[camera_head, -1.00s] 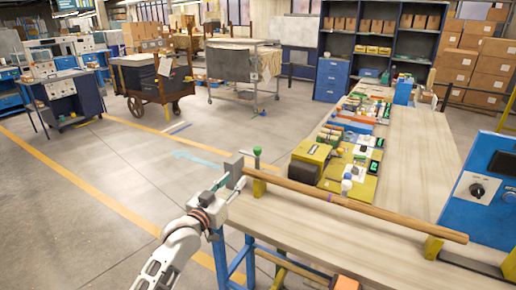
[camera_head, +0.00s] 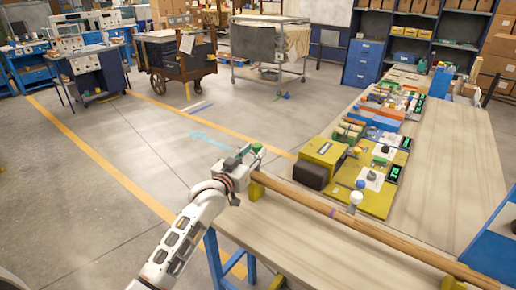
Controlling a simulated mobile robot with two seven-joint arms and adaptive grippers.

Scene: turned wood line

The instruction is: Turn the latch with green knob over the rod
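The long wooden rod (camera_head: 375,232) lies across the bench top, from the yellow support (camera_head: 256,188) at the bench's left edge to the lower right. The green knob (camera_head: 257,148) of the latch shows just above the rod's left end. Most of the latch body is hidden behind my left gripper. My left gripper (camera_head: 246,155) is at the rod's left end, with its fingertips close beside the green knob. I cannot tell whether it touches the knob or how far its fingers are apart. My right gripper is not in view.
The wooden bench top (camera_head: 440,150) has free room on its right side. A yellow board (camera_head: 376,200) with small parts and a yellow box (camera_head: 322,158) lie behind the rod. A blue panel (camera_head: 495,245) is at the right.

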